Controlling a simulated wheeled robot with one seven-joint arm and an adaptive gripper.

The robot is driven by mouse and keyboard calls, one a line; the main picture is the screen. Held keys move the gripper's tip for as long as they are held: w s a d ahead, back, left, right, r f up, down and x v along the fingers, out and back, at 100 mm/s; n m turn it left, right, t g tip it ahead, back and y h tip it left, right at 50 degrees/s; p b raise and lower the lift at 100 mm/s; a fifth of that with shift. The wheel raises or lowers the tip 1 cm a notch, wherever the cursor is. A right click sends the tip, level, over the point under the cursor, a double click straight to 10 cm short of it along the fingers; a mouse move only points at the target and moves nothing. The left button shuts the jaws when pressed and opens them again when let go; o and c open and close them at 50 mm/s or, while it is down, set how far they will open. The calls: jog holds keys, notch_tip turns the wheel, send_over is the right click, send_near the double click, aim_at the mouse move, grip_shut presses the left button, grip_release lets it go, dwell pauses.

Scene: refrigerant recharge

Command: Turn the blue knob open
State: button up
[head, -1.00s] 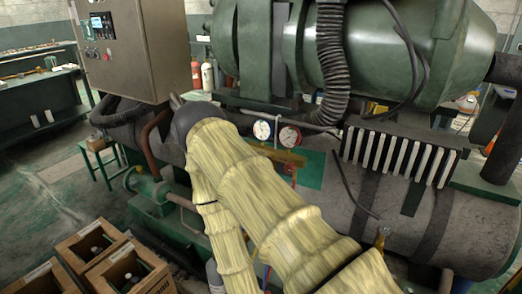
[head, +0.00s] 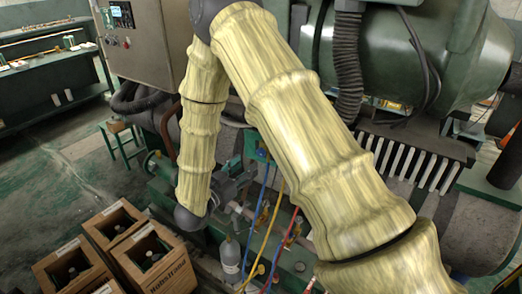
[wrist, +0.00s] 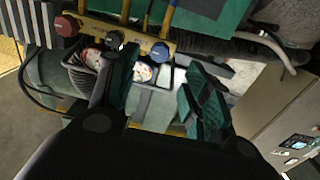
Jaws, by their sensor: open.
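The blue knob (wrist: 160,51) shows in the wrist view on the right end of a yellow manifold bar (wrist: 122,28). A red knob (wrist: 66,24) is at the bar's other end, with a dark knob (wrist: 115,40) between. My gripper (wrist: 158,68) is open and empty, its two fingers spread below the blue knob in the picture. The knob appears beyond the fingertips; how far is hard to tell. Two round gauges (wrist: 143,72) lie by the bar, one partly behind the left finger.
In the head view, blue, yellow and red hoses (head: 273,230) hang near a grey bottle (head: 230,258). Wooden crates (head: 158,262) stand on the floor at lower left. A control cabinet (head: 150,45) and large green machine (head: 400,60) stand behind. Open floor is at left.

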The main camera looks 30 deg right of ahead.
aim_at(259, 154)
jog(key=p+x, duration=0.3)
jog(key=x, duration=0.7)
jog(key=c, duration=1)
